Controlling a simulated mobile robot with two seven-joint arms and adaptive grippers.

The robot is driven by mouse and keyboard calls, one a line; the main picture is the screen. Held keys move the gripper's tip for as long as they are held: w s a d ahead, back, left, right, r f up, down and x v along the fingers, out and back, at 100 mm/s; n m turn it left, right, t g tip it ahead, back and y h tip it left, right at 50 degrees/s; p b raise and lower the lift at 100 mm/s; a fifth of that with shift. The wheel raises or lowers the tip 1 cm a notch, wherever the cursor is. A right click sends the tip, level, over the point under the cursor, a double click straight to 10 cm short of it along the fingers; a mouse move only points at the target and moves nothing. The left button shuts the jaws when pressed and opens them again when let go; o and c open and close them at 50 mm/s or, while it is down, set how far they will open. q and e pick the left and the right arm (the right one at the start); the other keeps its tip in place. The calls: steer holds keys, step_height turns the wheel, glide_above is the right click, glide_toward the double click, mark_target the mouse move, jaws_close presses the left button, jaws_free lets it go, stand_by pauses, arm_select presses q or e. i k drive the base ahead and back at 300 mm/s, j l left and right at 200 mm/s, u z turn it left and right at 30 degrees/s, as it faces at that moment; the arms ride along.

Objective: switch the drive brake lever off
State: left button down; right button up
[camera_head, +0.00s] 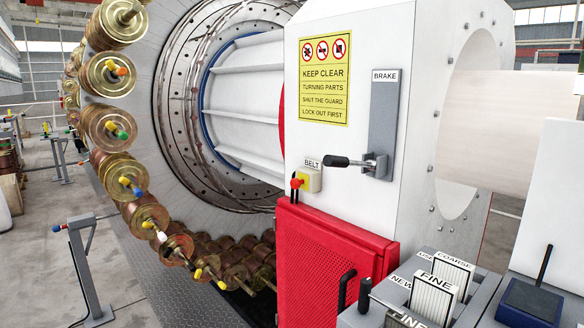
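The brake lever (340,161) sticks out from the white machine housing, its black grip pointing left and roughly level. Its metal pivot (376,165) sits at the lower end of a tall grey plate (383,122). The label BRAKE (385,76) is at the top of the plate. No on or off marks are legible on the plate. Neither of my grippers shows in the head view, and nothing touches the lever.
A yellow BELT switch box (311,179) with a red knob sits below left of the lever. A red guard (325,265) stands beneath. Spools (110,75) ring the carousel at left. A grey bin (473,300) with labelled compartments stands lower right. Space before the lever looks clear.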

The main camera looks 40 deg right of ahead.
mark_target(332, 162)
steer(key=i, duration=2.8)
steer(key=z, duration=4.5)
